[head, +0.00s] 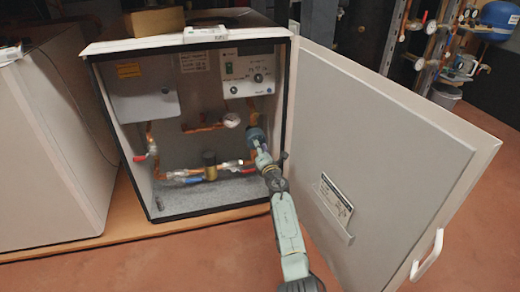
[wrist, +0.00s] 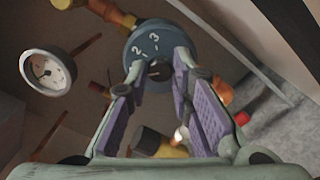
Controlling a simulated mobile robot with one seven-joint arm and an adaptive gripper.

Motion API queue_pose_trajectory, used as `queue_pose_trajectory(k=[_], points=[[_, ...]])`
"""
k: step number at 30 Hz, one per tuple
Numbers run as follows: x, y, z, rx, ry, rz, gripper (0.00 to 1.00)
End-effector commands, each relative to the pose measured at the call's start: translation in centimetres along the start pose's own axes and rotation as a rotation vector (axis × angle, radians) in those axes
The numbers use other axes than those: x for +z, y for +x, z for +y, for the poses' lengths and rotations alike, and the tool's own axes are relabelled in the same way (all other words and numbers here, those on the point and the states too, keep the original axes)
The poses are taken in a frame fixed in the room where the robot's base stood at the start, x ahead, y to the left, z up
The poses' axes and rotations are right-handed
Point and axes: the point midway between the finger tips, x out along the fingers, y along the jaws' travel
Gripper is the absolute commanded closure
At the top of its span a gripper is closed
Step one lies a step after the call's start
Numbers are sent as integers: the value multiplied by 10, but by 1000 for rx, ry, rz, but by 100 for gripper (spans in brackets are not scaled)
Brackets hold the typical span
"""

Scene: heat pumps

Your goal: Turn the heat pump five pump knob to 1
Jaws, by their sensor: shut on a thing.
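The pump (head: 256,133) shows as a small blue-grey round body inside the open cabinet, at its right side. In the wrist view its round dial face (wrist: 150,40) carries the white marks 2 and 3. The small dark pump knob (wrist: 160,71) sits in the dial's middle, between my fingertips. My gripper (wrist: 159,74) is shut on the knob, with its purple-padded fingers on either side. In the head view my gripper (head: 261,155) reaches into the cabinet at the pump. The fingers hide part of the dial, and I cannot tell the knob's setting.
The cabinet door (head: 385,140) stands wide open just right of my arm. A round white gauge (wrist: 47,72) is left of the pump. Copper pipes and a red-handled valve (head: 141,157) run through the cabinet. A control panel (head: 248,75) is above.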

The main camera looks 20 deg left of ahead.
Motion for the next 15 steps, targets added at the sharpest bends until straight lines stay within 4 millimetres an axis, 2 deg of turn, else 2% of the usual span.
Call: queue_pose_trajectory(k=[12, 13, 15], points=[[2, 0, 0, 0, -9, -2, 100], [2, 0, 0, 0, -9, -2, 78], [2, 0, 0, 0, -9, -2, 73]])
